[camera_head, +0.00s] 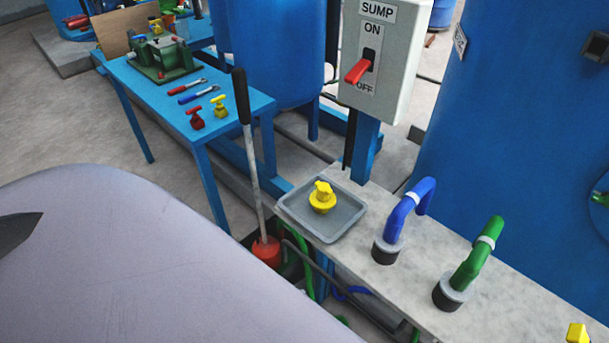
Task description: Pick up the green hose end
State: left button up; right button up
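A bent green hose piece (477,255) stands on the pale ledge at the right. It has a light grey band near its top and a grey collar with a black foot at its lower end. A similar blue hose piece (409,213) stands just left of it. More green hose (302,257) shows low down below the ledge, partly hidden, and I cannot see where it ends. Neither gripper can be made out. A large smooth grey surface, probably part of me, fills the lower left, with a dark pointed piece over it at the left edge.
The ledge (411,275) holds a grey tray (293,206) with a yellow fitting (322,197). A long-handled red plunger-like tool (266,249) stands beside it. A switch box (385,55) rises behind on a blue post. A blue table (150,85) with tools stands at the left. A blue tank (520,130) borders the right.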

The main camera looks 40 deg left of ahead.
aim_at(457, 284)
jog(key=z, duration=1.05)
jog(key=k+u, duration=0.15)
jog(key=u, duration=0.75)
jog(key=k+l+z, duration=0.15)
jog(key=l, duration=0.2)
jog(key=l+z, duration=0.15)
jog(key=l, duration=0.15)
jog(key=k+l+z, duration=0.15)
jog(key=l, duration=0.25)
